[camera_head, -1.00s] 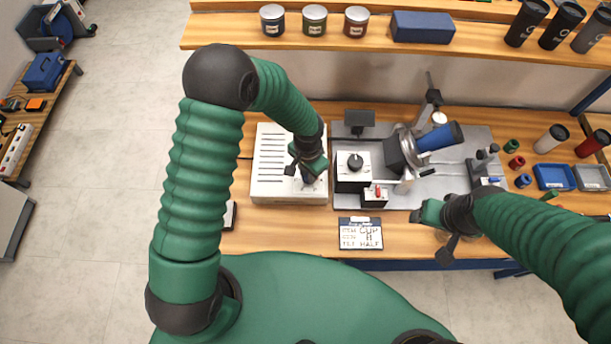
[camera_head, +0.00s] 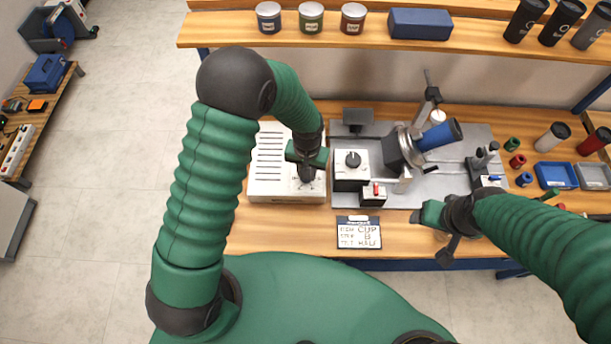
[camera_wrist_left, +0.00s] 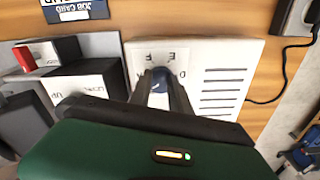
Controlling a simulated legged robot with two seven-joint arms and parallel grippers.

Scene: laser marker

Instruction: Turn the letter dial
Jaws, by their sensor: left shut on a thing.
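The letter dial (camera_wrist_left: 160,76) is a blue-grey knob on the front part of a white slotted box (camera_head: 268,168). Letters, including D, E and F, are printed around it in the left wrist view. My left gripper (camera_wrist_left: 162,88) reaches down over the box with its two fingers on either side of the dial, shut on it. In the head view my left gripper (camera_head: 307,172) covers the dial. The fingers also hide part of the letter ring, so the dial's setting cannot be read. My right gripper (camera_head: 443,232) hangs near the bench's front edge, away from the box.
A job card (camera_head: 359,233) lies in front. Right of the box are a white control box with a black knob (camera_head: 353,159), a red switch (camera_head: 375,189) and a clamped blue cup (camera_head: 440,135). A shelf with tins (camera_head: 311,18) runs above. Bare bench lies before the box.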

